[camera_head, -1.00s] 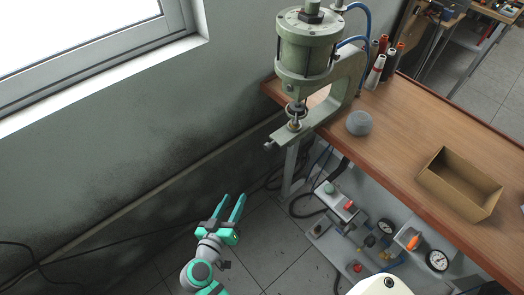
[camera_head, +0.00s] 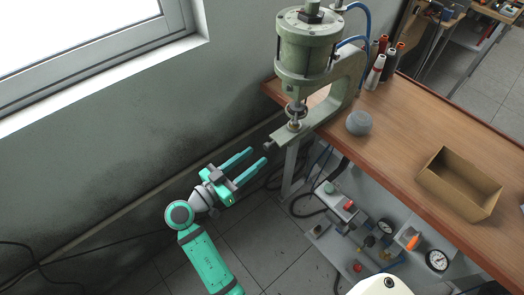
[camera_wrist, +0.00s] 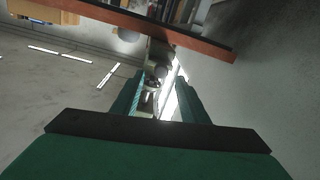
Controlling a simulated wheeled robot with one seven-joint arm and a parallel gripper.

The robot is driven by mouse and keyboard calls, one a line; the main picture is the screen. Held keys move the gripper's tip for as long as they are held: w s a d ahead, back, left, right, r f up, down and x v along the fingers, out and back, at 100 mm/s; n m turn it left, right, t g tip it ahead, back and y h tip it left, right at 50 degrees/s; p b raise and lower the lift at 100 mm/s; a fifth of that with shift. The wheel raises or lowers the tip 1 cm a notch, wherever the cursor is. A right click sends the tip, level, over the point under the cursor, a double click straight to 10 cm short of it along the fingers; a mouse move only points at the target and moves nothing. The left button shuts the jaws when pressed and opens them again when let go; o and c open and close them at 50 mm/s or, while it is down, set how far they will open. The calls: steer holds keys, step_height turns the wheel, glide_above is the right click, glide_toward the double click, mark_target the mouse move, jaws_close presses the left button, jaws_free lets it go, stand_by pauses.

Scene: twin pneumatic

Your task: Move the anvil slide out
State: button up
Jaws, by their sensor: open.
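The green pneumatic press (camera_head: 308,45) stands at the table's left end. Its anvil slide (camera_head: 292,131) sits on the lower arm under the ram, with a small knob (camera_head: 269,145) at its near left end. In the wrist view a round dark end (camera_wrist: 161,72) of the press shows between the fingers. My gripper (camera_head: 258,157) is open and empty, a little left of and below the knob, its fingers pointing toward it without visible contact. In the wrist view my gripper (camera_wrist: 158,84) has its fingers apart on either side of the press end.
The wooden table (camera_head: 410,130) carries a grey round object (camera_head: 359,123), several thread spools (camera_head: 380,62) and an open cardboard box (camera_head: 459,184). A pneumatic panel with gauges (camera_head: 437,260) is below the table. The wall (camera_head: 110,150) is close on the left.

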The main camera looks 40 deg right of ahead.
mark_target(265, 148)
steer(key=shift+w+d, duration=0.25)
steer(key=shift+d, duration=0.9)
steer(key=shift+w+d, duration=0.2)
steer(key=shift+d, duration=0.9)
jaws_close()
